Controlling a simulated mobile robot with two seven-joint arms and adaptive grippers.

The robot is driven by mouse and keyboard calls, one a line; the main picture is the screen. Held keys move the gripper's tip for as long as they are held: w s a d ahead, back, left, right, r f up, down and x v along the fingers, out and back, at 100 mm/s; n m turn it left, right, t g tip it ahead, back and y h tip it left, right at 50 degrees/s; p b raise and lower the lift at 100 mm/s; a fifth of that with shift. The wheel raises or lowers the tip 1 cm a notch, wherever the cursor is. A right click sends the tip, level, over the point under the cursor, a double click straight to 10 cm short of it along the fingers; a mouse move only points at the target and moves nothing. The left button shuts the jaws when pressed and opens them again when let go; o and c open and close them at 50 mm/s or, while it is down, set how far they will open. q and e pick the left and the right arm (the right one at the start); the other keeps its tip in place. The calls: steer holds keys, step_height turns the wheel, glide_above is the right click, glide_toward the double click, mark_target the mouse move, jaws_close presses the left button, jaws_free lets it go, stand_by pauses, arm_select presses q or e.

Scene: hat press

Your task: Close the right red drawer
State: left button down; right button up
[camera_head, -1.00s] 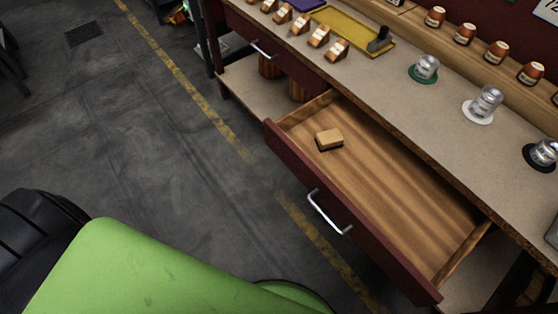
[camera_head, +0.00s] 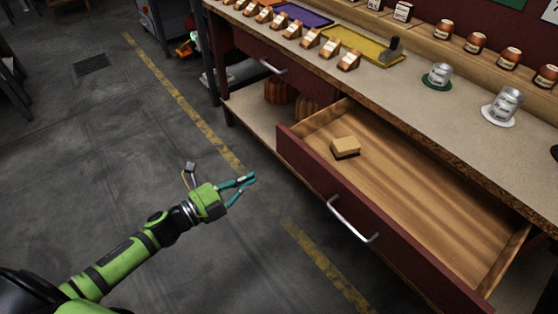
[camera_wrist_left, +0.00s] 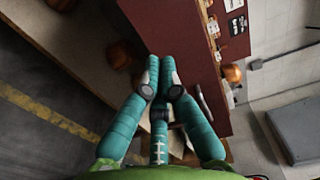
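The right red drawer (camera_head: 380,220) is pulled well out of the workbench in the head view, showing its wooden inside. Its dark red front has a silver handle (camera_head: 352,220). A block-shaped brush (camera_head: 345,147) lies inside near its far left corner. My left gripper (camera_head: 252,179) is to the left of the drawer front, apart from it, over the floor. Its teal fingers converge with tips together, holding nothing visible. They also show in the left wrist view (camera_wrist_left: 161,75), before a dark red panel (camera_wrist_left: 190,30). My right gripper is not in view.
The left red drawer (camera_head: 250,50) is shut. Below it, a shelf (camera_head: 245,107) holds orange-brown round things (camera_head: 278,91). The floor (camera_head: 110,150) left of the bench is mostly clear.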

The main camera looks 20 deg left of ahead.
mark_target(289, 154)
arm_select(q)
steer(key=x, duration=1.1)
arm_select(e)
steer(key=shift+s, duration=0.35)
arm_select(q)
steer(key=shift+w, duration=0.1)
